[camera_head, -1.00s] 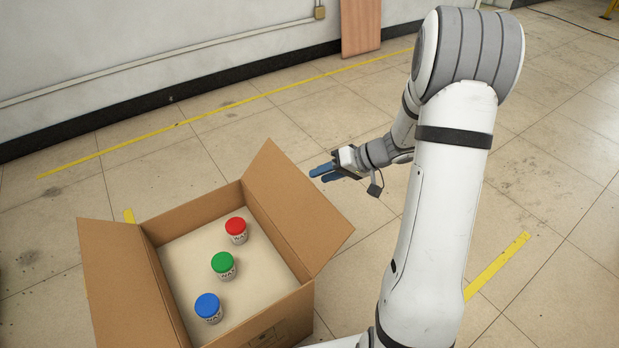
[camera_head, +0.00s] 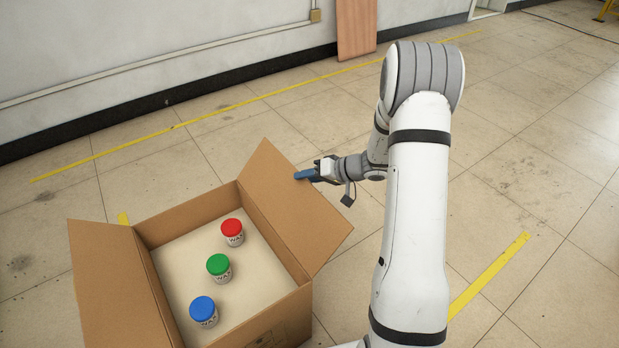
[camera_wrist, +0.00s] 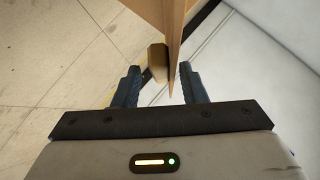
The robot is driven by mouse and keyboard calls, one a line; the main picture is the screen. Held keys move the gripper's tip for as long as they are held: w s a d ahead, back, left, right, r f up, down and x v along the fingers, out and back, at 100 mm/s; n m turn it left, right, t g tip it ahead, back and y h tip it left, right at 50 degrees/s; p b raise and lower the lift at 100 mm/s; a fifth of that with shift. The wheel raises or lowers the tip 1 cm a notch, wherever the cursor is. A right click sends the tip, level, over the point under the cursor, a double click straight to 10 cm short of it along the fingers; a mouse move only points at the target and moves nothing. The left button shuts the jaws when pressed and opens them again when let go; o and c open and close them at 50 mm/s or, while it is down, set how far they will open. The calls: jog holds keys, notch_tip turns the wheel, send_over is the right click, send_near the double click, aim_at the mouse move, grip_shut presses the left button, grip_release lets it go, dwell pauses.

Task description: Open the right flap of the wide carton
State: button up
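The wide carton (camera_head: 188,213) stands open on the floor at lower left in the head view. Its right flap (camera_head: 290,205) is raised and leans outward to the right. Its left flap (camera_head: 118,285) leans outward to the left. My gripper (camera_head: 304,175) is at the upper right edge of the right flap. In the wrist view, my gripper (camera_wrist: 158,88) has its two blue fingers apart. The thin edge of a brown cardboard panel (camera_wrist: 172,45) reaches down between them. I cannot tell whether either finger touches it.
Inside the carton stand three jars, with a red lid (camera_head: 231,227), a green lid (camera_head: 217,264) and a blue lid (camera_head: 202,309). A wooden board (camera_head: 356,28) leans on the back wall. Tiled floor around the carton is clear, with yellow tape lines.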

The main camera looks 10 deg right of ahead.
grip_shut()
dwell(0.3)
jog(key=shift+d, duration=0.15)
